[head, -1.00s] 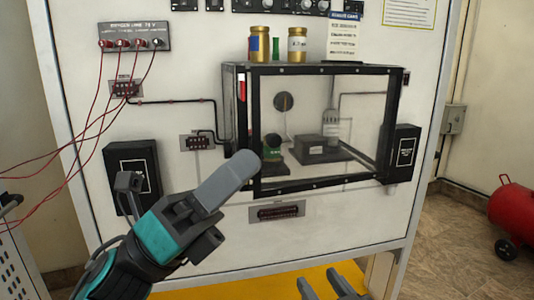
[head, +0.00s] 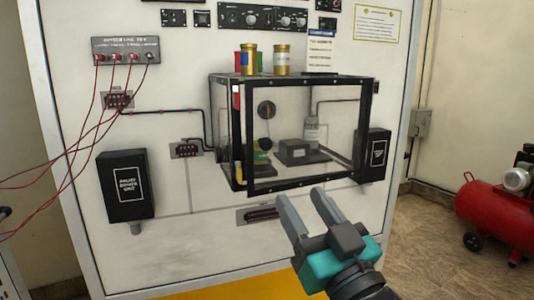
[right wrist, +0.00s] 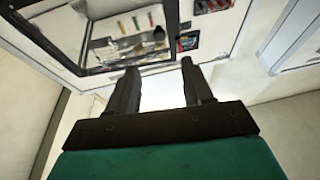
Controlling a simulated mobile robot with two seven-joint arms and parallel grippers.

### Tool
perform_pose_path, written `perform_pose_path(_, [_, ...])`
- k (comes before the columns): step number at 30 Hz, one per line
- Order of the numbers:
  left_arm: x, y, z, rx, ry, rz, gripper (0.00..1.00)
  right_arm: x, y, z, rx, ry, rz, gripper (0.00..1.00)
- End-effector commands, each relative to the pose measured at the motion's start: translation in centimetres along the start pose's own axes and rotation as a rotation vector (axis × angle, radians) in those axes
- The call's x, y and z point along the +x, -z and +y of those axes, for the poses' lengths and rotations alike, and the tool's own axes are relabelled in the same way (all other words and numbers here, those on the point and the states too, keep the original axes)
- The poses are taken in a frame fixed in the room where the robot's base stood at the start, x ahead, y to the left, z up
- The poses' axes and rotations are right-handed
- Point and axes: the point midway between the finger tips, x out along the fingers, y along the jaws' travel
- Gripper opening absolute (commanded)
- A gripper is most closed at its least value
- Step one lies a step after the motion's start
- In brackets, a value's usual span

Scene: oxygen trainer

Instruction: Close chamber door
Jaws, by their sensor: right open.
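The chamber (head: 222,118) is a clear box with black edges, fixed to the white panel. Its door (head: 304,182) is the black-framed clear pane across the front. The door frame stands close to the chamber's front left post; I cannot tell whether a narrow gap is left between them. A dark block and a small green item show through the pane. My right gripper (head: 300,194) is open and empty, its fingertips just below the door's bottom edge in the picture. Its two fingers (right wrist: 158,68) stand apart in the right wrist view. My left gripper is out of view.
Gold jars (head: 282,60) stand on the chamber's top. Black boxes (head: 126,186) and (head: 373,155) flank it. Red cables (head: 75,150) hang at the left. A red compressor tank (head: 497,215) stands on the floor at right. The space before the door's right half is clear.

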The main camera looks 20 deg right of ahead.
Motion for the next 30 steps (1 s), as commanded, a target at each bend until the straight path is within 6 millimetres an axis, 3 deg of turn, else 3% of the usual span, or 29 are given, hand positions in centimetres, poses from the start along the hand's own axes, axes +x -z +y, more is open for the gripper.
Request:
perform_pose_path(5, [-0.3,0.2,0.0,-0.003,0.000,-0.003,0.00,1.6,0.2,0.0,0.001,0.000,0.003,0.51])
perform_pose_path(21, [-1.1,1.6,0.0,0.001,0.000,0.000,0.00,10.8,0.1,0.0,0.001,0.000,0.001,0.51])
perform_pose_path(30, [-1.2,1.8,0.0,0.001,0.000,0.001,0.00,12.8,0.0,0.0,0.000,0.001,0.000,0.51])
